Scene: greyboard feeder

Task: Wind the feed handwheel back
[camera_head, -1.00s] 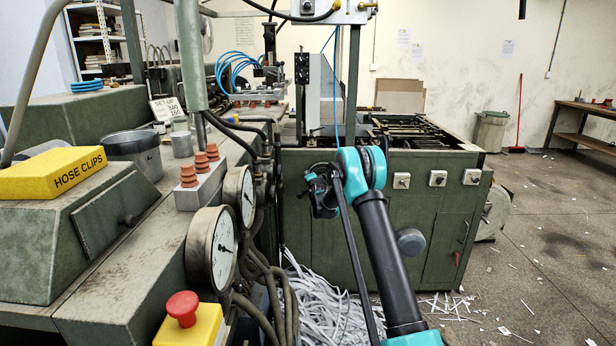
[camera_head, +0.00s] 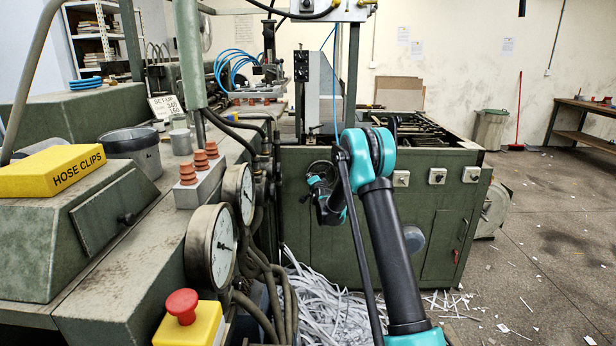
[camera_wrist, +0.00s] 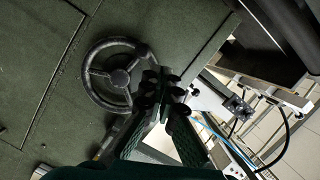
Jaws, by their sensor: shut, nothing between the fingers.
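The feed handwheel (camera_wrist: 118,77) is a dark spoked wheel with a central hub on the green machine side. In the wrist view it lies left of my fingertips. In the head view the handwheel (camera_head: 320,170) shows partly above and behind my wrist. My gripper (camera_wrist: 163,90) is shut with nothing held. Its dark fingertips are near the wheel's right rim and overlap it in the picture; I cannot tell whether they touch. My wrist hides part of the wheel in the head view, and the fingers are not clear there.
The green machine cabinet (camera_head: 440,215) carries the wheel and several white-plated knobs. Pressure gauges (camera_head: 211,246) and hoses stand at left, near a red stop button (camera_head: 182,306). Paper strips (camera_head: 325,300) lie on the floor below. The floor at right is mostly open.

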